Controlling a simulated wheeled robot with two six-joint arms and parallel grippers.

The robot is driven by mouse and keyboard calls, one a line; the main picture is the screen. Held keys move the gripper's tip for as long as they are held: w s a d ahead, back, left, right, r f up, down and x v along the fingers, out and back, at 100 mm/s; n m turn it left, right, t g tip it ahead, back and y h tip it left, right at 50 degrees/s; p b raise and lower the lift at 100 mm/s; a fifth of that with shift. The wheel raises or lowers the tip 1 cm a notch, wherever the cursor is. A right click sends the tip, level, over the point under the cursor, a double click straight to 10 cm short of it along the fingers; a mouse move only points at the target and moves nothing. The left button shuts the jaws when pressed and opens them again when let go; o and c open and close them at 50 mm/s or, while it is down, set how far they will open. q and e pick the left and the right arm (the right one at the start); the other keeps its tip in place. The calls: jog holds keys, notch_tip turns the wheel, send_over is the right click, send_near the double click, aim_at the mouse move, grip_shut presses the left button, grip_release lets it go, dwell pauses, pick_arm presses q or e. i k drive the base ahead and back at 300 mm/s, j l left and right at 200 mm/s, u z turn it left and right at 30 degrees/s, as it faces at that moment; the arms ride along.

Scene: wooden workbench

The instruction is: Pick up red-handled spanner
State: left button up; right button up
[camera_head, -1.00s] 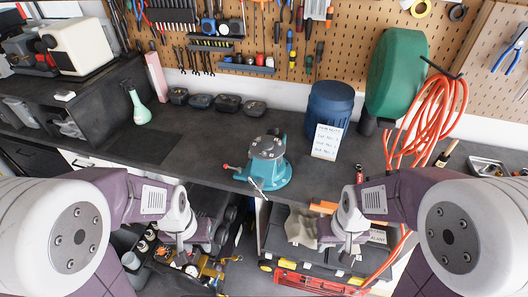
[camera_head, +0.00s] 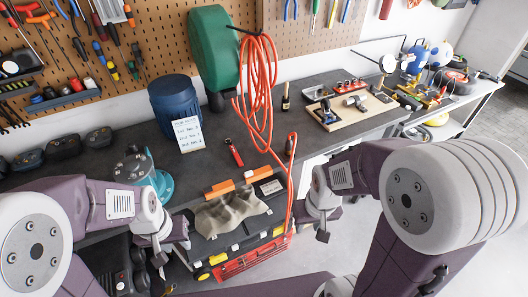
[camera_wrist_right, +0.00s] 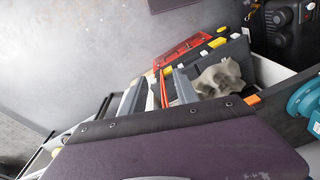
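A red-handled spanner (camera_head: 234,152) lies on the dark bench top in the head view, right of the blue bin and behind the open case. Its fine shape is too small to tell. My left gripper (camera_head: 162,262) is at the lower left, in front of the bench and well apart from the spanner. My right gripper (camera_head: 322,232) hangs in front of the bench, right of the case and apart from the spanner. Whether either gripper is open or shut is not clear.
An open case (camera_head: 262,222) with a grey cloth (camera_head: 228,212) stands in front of the bench. A wooden board (camera_head: 350,108) lies farther right.

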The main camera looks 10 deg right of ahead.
aim_at(232, 147)
jog(key=i+l+u, duration=0.15)
jog(key=u, duration=0.25)
jog(key=i+l+u, duration=0.1)
jog(key=l+u, duration=0.3)
jog(key=i+l+u, duration=0.1)
jog(key=l+u, duration=0.15)
jog(key=u, duration=0.15)
jog(key=l+u, duration=0.3)
jog(key=u, duration=0.15)
